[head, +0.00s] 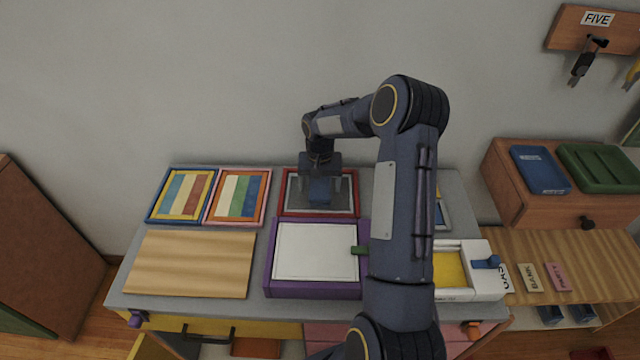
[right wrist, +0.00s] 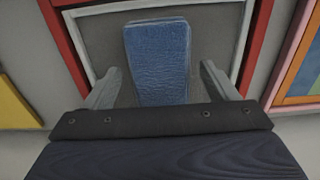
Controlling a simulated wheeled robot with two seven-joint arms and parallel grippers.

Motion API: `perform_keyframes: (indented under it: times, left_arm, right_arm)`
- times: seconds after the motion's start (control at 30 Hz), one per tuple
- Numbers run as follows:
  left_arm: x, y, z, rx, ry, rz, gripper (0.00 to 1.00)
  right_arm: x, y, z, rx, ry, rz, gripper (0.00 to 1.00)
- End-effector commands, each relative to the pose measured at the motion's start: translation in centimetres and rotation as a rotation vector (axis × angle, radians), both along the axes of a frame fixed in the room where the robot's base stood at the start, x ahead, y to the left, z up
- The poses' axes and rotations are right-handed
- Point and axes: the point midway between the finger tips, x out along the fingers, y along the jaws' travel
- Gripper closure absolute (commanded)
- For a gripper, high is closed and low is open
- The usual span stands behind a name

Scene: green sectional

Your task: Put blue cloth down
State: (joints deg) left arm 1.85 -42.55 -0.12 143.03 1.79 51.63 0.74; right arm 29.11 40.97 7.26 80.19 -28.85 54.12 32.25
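The blue cloth (right wrist: 158,62) is a folded, narrow blue block. It lies in the grey inside of a red-framed tray (head: 290,211) with a pale inner rim, at the back middle of the table. In the head view the cloth (head: 320,191) shows under my right gripper (head: 321,200), which points down over the tray. In the right wrist view the two grey fingers stand apart on either side of the cloth, with a gap on each side, so the gripper is open around it. My left gripper is not in view.
Two striped panels (head: 182,195) lie left of the tray. A wooden board (head: 190,264) and a purple box with a white top (head: 316,251) are in front. A white box with yellow inside (head: 470,265) is at right, partly behind my arm.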

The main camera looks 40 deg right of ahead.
Motion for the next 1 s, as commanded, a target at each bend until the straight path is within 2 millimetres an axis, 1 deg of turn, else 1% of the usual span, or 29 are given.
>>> perform_keyframes:
  times: [0.17, 0.23, 0.27, 0.37, 0.6, 0.7, 0.8, 1.0]
  left_arm:
    - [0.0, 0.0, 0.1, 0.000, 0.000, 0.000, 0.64]
    - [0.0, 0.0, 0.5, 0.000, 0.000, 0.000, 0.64]
    - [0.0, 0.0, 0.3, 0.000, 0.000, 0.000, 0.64]
    - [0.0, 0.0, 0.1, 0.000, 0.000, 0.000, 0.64]
    - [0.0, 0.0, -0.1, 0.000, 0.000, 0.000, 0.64]
    - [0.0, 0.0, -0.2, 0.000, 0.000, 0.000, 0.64]
    - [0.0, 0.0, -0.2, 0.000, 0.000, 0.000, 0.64]
    - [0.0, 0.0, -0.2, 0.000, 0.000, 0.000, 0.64]
  right_arm:
    - [0.0, 0.0, 0.2, 0.000, 0.000, 0.000, 0.20]
    - [0.0, 0.0, 0.6, 0.000, 0.000, -0.001, 0.20]
    - [0.0, 0.0, 0.7, -0.001, -0.002, -0.001, 0.20]
    - [0.1, 0.0, 2.2, -0.002, -0.004, 0.000, 0.20]
    - [0.1, 0.0, 7.4, -0.003, -0.005, 0.000, 0.20]
    - [0.1, 0.0, 9.3, -0.002, -0.004, -0.001, 0.20]
    - [0.1, 0.0, 10.9, -0.002, -0.004, -0.001, 0.20]
    - [-0.2, 0.3, 12.8, 0.001, -0.009, 0.009, 0.20]
